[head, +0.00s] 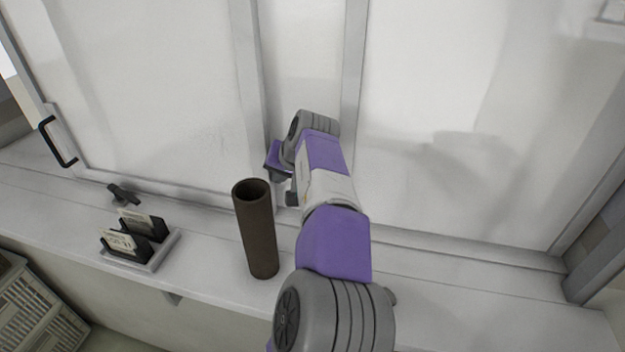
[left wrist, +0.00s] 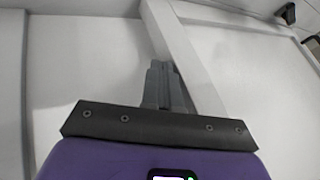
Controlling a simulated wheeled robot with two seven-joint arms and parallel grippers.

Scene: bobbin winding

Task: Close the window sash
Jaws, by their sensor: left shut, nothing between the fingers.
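The window sash (head: 150,90) is a white-framed pale pane on the left of the head view, with a black bar handle (head: 57,142) on its left stile. A narrow pale strip shows between its right stile (head: 246,80) and another upright (head: 352,80). My left gripper (head: 290,194) is low in front of this strip, beside the sash's right stile; my own wrist partly hides its fingers. In the left wrist view the fingers (left wrist: 166,86) are together and empty, close to a white frame bar (left wrist: 190,60). I cannot tell whether they touch it. My right gripper is not in view.
A dark brown open tube (head: 257,230) stands upright on the sill (head: 200,255), just left of my arm. A small tray (head: 160,255) with black card holders and a dark knob-like piece (head: 123,194) are further left. A slatted crate (head: 35,310) is lower left. The sill's right is clear.

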